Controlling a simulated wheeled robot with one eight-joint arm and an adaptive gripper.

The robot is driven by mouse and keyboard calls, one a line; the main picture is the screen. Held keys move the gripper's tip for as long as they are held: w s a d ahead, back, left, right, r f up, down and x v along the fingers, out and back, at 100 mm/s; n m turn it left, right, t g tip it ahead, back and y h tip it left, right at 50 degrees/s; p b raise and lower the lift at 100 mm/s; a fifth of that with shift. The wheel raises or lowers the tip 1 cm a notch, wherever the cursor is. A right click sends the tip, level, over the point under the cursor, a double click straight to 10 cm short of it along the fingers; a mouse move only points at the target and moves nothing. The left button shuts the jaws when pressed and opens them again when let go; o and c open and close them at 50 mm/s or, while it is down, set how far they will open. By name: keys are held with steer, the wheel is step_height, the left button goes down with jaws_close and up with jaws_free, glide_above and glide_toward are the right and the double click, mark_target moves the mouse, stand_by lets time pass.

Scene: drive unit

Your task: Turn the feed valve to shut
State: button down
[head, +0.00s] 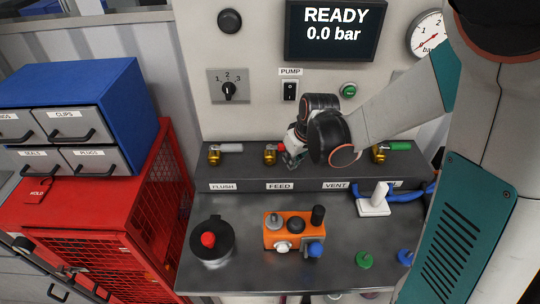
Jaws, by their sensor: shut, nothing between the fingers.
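The feed valve (270,155) is a brass fitting on the dark shelf above the label FEED (280,186). My gripper (291,158) is shut and empty, just to the right of the brass body.
The flush valve (214,156), with a grey handle pointing right, stands to the left. A green-handled valve (379,155) stands to the right. My arm hides the shelf above VENT (335,185). An orange block (270,240) and a black pot (212,245) occupy the bench below.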

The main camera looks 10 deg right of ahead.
steer(key=a+p+v, duration=0.1)
steer(key=p+v, duration=0.4)
steer(key=v, duration=0.3)
steer(key=shift+w+d+p, duration=0.2)
steer(key=shift+w+p, duration=0.15)
steer(key=shift+w, duration=0.05)
steer(key=shift+r, duration=0.1)
